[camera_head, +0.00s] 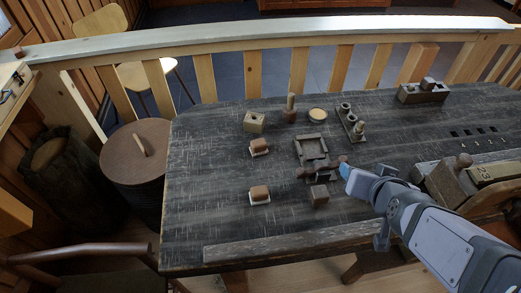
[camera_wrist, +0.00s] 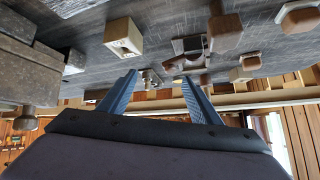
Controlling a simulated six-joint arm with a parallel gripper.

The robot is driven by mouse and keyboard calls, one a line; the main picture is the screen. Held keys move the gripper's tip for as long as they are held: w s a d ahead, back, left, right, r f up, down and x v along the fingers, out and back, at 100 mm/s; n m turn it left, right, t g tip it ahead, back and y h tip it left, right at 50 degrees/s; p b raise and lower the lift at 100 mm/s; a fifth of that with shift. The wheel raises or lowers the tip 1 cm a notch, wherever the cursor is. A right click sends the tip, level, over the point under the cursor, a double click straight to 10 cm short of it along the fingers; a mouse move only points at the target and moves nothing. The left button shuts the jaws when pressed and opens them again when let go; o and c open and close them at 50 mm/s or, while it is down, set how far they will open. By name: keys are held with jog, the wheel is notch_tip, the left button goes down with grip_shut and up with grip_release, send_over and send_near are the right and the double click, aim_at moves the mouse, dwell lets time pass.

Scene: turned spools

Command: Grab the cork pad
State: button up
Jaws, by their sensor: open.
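A round, flat, tan disc with a darker rim (camera_head: 317,114), which looks like the cork pad, lies on the dark table near its far edge. It stands apart from its neighbours, right of a peg on a brown base. My gripper (camera_head: 346,172) is above the table, nearer the front and right of the disc. In the wrist view my gripper (camera_wrist: 160,77) shows two blue fingers spread apart with nothing clearly held between them. I cannot pick out the disc for certain in the wrist view, which shows the scene upside down.
A square wooden tray (camera_head: 300,151), dark spool pieces (camera_head: 308,172) and a dark block (camera_head: 320,196) are left of my gripper. A tan cube (camera_head: 254,122) and two brown blocks on pale bases (camera_head: 259,146) are farther left.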

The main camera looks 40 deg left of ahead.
aim_at(261, 147)
jog(key=a, duration=0.3)
jog(key=w+a+f+y, duration=0.1)
jog(key=a, duration=0.2)
jog(key=w+a+f+n+y, duration=0.1)
jog(key=a, duration=0.3)
jog(key=shift+a+f+t, duration=0.1)
jog(key=shift+t, duration=0.3)
jog(key=s+a+f+n+y, duration=0.1)
jog(key=s+a+n, duration=0.1)
jog(key=a, duration=0.2)
jog(key=s+a+f+n+g+y, duration=0.1)
jog(key=s+a+f+n+y, duration=0.1)
jog(key=a, duration=0.3)
jog(key=s+a+f+n+y, duration=0.1)
jog(key=s+a+n, duration=0.1)
jog(key=a, duration=0.2)
jog(key=shift+s+a+f, duration=0.25)
jog(key=shift+s, duration=0.15)
jog(key=shift+x, duration=1.05)
jog(key=shift+a+g, duration=0.1)
jog(key=shift+g, duration=0.2)
jog(key=shift+p+x, duration=0.7)
jog(key=shift+x, duration=1.8)
jog(key=shift+f, duration=0.1)
jog(key=shift+c, duration=0.4)
jog(key=c, duration=0.9)
